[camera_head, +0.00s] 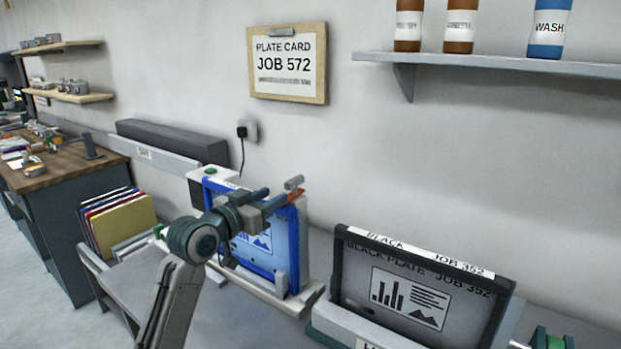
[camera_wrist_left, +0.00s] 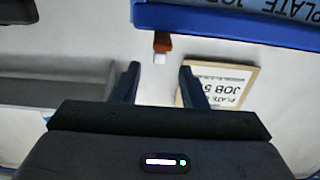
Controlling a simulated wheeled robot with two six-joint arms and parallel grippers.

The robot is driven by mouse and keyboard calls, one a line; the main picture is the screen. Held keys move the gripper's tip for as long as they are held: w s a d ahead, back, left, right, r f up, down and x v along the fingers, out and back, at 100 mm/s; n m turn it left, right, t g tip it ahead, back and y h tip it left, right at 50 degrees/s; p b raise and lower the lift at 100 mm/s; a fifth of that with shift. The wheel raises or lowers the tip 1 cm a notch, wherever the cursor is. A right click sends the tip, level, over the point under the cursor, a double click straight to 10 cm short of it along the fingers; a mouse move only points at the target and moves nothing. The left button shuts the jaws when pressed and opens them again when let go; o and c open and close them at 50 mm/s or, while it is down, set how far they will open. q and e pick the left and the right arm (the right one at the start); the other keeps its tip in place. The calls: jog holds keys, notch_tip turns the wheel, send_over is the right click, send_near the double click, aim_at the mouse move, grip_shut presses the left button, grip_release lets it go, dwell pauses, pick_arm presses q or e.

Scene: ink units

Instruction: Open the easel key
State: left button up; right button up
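The easel key is a small orange-red piece (camera_head: 297,195) with a grey end, at the upper right of a blue-framed plate (camera_head: 296,243) that stands upright on an easel. In the left wrist view the key (camera_wrist_left: 162,43) hangs by the blue frame's edge, its pale tip just beyond my fingertips and in line with the gap between them. My left gripper (camera_head: 277,195) is in front of the plate's top edge, close to the key. In the wrist view its fingers (camera_wrist_left: 159,68) are apart with nothing between them. My right gripper is out of view.
A black-framed plate labelled JOB 352 (camera_head: 341,270) stands to the right. A plate card reading JOB 572 (camera_head: 287,95) hangs on the wall. Coloured folders (camera_head: 125,225) stand at left. A shelf with bottles (camera_head: 500,63) is above right.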

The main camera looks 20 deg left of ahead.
aim_at(294, 178)
pick_arm(q)
jog(key=p+x, duration=0.1)
jog(key=x, duration=0.1)
jog(key=p+x, duration=0.1)
jog(key=x, duration=0.2)
jog(key=r+p+x, duration=0.1)
jog(key=x, duration=0.2)
jog(key=shift+w+d, duration=0.1)
jog(key=shift+w+d+p, duration=0.1)
jog(key=shift+w+p, duration=0.25)
jog(key=shift+w, duration=0.05)
jog(key=shift+w+f, duration=0.1)
jog(key=shift+w, duration=0.05)
jog(key=shift+d, duration=0.1)
jog(key=shift+c, duration=0.5)
grip_shut()
